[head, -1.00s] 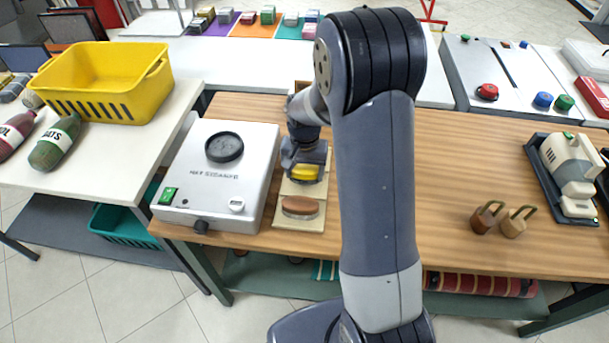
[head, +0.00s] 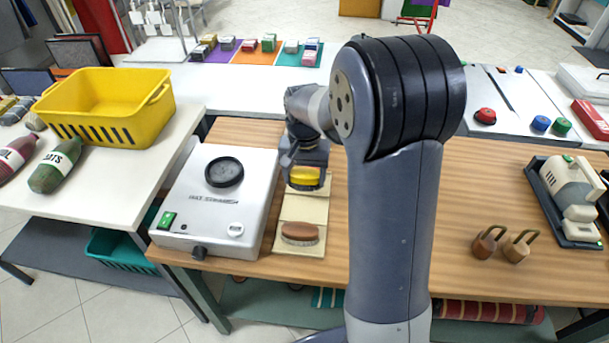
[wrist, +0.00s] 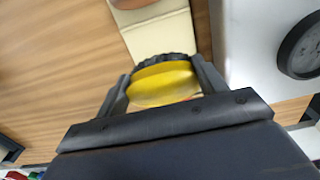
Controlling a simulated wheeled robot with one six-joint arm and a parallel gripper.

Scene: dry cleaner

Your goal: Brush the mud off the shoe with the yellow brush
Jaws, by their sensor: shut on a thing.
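The yellow brush (head: 305,174) has dark bristles and is between the fingers of my gripper (head: 307,160). In the wrist view, the yellow brush (wrist: 163,84) sits between both fingers of my shut gripper (wrist: 163,90), its dark bristles at the far side. In the head view it is over the back part of a cream mat (head: 303,208). I cannot tell whether its bristles touch the mat. A brown-backed brush (head: 299,232) with pale bristles lies on the mat's front part. I cannot make out a shoe in either view; my arm hides part of the table.
A white machine (head: 200,215) with a black round disc stands close left of the mat. A yellow basket (head: 100,100) is on the left table.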

